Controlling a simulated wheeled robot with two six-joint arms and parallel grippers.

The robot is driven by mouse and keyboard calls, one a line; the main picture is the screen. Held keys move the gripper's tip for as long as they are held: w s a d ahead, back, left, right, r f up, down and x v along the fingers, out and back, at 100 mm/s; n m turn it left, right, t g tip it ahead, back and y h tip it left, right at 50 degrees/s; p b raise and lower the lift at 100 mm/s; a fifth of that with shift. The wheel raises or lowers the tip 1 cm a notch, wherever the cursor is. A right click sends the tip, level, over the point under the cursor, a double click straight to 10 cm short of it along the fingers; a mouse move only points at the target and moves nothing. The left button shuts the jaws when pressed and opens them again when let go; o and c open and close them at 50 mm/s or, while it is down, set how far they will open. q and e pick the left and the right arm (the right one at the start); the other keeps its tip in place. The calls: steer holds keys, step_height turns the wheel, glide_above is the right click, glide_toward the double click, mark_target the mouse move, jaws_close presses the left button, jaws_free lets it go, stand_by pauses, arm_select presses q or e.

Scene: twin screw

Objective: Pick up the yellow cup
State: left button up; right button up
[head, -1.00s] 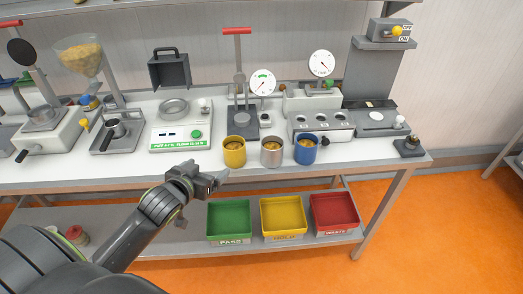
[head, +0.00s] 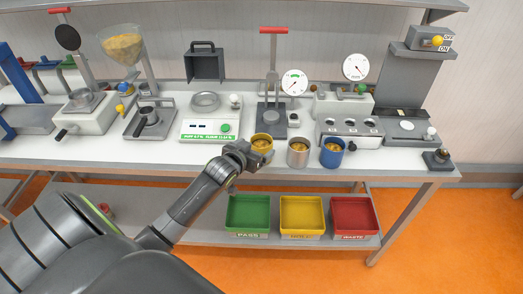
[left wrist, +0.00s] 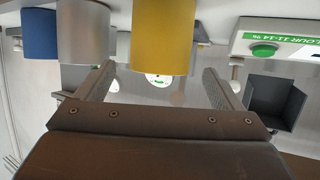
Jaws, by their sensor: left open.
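The yellow cup (head: 262,141) stands upright on the front of the white table, with brown contents inside. My left gripper (head: 257,158) is open at its near side and covers its lower part in the head view. In the left wrist view the picture is upside down. There the yellow cup (left wrist: 163,36) shows between the two open fingers (left wrist: 160,84), apart from both in the picture. I cannot tell how far it lies between them in depth. My right gripper is not in view.
A silver cup (head: 298,154) and a blue cup (head: 332,154) stand just right of the yellow cup. Behind are a press (head: 272,100) and a scale (head: 208,129). Green (head: 247,233), yellow (head: 302,236) and red (head: 354,236) trays sit on the lower shelf.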

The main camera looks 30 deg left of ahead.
mark_target(266, 140)
arm_select(q)
steer(key=shift+w+p, duration=0.4)
steer(key=shift+w, duration=0.3)
steer(key=shift+p+x, duration=0.45)
steer(key=shift+x, duration=1.55)
steer(key=shift+f, duration=0.15)
steer(key=c, duration=1.1)
